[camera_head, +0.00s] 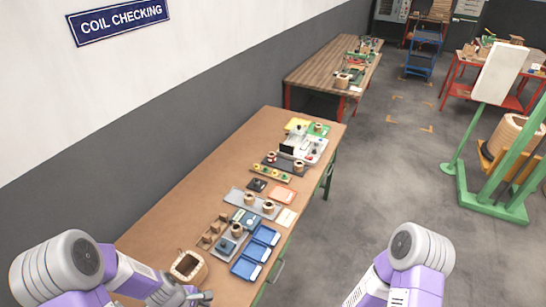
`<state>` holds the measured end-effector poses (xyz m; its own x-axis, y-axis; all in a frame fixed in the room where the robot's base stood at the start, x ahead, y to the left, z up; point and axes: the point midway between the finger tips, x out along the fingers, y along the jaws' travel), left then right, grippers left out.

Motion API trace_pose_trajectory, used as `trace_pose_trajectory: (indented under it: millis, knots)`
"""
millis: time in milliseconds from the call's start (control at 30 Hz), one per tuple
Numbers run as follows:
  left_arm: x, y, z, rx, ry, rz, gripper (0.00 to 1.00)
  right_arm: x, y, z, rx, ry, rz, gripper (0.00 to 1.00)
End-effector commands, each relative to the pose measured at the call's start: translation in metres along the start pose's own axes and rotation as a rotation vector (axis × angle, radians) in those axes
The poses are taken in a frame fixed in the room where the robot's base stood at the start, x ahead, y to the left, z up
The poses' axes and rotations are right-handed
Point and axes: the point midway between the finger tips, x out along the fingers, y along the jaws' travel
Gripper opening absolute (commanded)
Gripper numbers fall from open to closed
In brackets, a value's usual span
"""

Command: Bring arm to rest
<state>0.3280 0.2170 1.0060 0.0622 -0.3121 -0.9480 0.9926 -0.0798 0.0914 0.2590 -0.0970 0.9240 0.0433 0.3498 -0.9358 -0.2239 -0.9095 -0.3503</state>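My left arm comes in from the lower left over the near end of the brown workbench (160,228). My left gripper (193,297) is low at the bottom edge of the picture, just in front of a tan wooden coil former (187,267) on the bench. The gripper is small and partly cut off, and I cannot tell whether its fingers are open or touch anything. My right arm (415,260) is at the lower right, over the floor to the right of the bench. Its gripper is out of the picture.
Blue trays (256,252), a grey plate with small coils (252,203), an orange card (282,196) and testing gear (303,147) line the bench. A second bench (325,68) stands behind. Grey floor (385,180) lies between.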

Motion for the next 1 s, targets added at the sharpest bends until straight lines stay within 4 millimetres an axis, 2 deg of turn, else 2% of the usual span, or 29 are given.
trace_pose_trajectory:
  millis: [33, 267, 533, 600, 1000]
  knots:
    - [0.012, -0.006, 0.006, 0.089, 0.003, -0.016, 0.52, 0.0, 0.0, -0.001, 0.0, 0.002, 0.0, 0.43]
    - [0.061, -0.03, 0.036, 0.563, 0.008, -0.046, 0.52, 0.0, 0.0, 0.0, 0.0, 0.0, 0.0, 0.43]
    - [0.113, -0.071, 0.099, 1.239, -0.06, 0.007, 0.52, 0.0, 0.0, 0.0, 0.0, 0.0, 0.0, 0.43]
    - [0.131, -0.069, 0.09, 1.247, -0.048, 0.016, 0.52, 0.019, 0.007, -0.002, -0.001, 0.002, -0.001, 0.43]
    - [0.208, -0.075, 0.064, 1.239, -0.046, 0.014, 0.52, 0.097, 0.036, -0.004, 0.0, 0.0, 0.0, 0.43]
